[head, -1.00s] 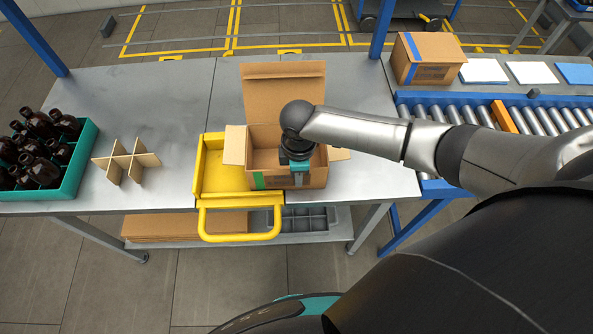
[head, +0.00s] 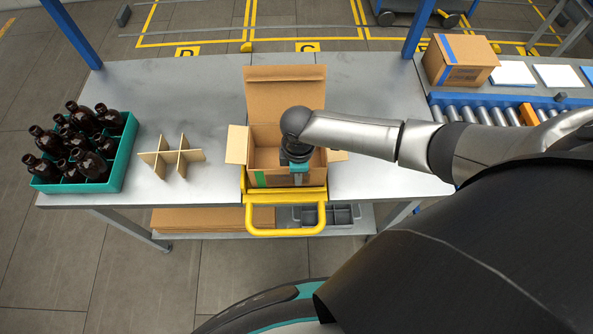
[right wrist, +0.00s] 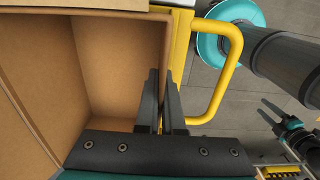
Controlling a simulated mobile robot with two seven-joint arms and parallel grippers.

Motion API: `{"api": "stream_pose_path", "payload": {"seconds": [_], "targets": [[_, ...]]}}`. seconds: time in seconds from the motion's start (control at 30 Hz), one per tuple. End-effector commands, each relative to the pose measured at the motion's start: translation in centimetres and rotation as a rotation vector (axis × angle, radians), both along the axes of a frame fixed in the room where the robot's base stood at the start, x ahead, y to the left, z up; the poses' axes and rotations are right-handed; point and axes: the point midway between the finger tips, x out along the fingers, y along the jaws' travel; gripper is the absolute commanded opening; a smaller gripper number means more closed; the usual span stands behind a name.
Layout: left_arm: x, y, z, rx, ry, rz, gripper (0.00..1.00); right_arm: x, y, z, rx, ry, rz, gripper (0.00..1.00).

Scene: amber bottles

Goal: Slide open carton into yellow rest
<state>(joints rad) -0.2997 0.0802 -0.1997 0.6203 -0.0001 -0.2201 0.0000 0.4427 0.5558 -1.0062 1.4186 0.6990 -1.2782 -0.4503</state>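The open carton (head: 262,136) stands upright with its flaps spread and looks empty; a green mark shows on its front. It is over the yellow rest (head: 286,231), whose front edge and handle loop show below it, with a strip of yellow at its left. My right gripper (head: 297,172) is at the carton's front wall. In the right wrist view its dark fingers (right wrist: 161,103) straddle that wall, one inside and one outside, closed on it. The rest's handle (right wrist: 232,75) is beside them. My left gripper (right wrist: 268,110) appears small there, fingers apart and empty.
A teal crate (head: 122,160) of dark bottles (head: 75,140) and a cardboard divider (head: 171,157) stand left on the grey table (head: 205,95). At right are a roller conveyor (head: 470,112) and a closed box (head: 460,62). The table behind the divider is clear.

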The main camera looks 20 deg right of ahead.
Motion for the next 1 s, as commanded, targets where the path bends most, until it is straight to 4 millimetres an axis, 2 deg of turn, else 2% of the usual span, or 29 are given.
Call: {"api": "stream_pose_path", "payload": {"seconds": [0.5, 0.53, 0.8, 0.83, 1.0], "targets": [[-0.01, -0.02, 0.27, 0.000, 0.000, 0.000, 0.50, -0.14, -0.08, -0.01, 0.000, 0.000, -0.006, 0.00], [0.00, -0.02, 0.27, 0.000, 0.000, 0.000, 0.50, -0.13, -0.08, -0.01, 0.000, 0.000, -0.006, 0.07], [-0.02, -0.03, 0.27, -0.001, 0.000, 0.000, 0.50, -0.14, -0.08, 0.00, 0.000, 0.000, -0.005, 0.37], [-0.02, -0.04, 0.27, -0.001, 0.000, 0.000, 0.50, -0.14, -0.08, 0.00, 0.000, 0.000, -0.005, 0.40], [-0.04, -0.05, 0.27, -0.001, 0.000, 0.000, 0.50, -0.15, -0.09, 0.00, 0.000, 0.000, -0.005, 0.40]]}}
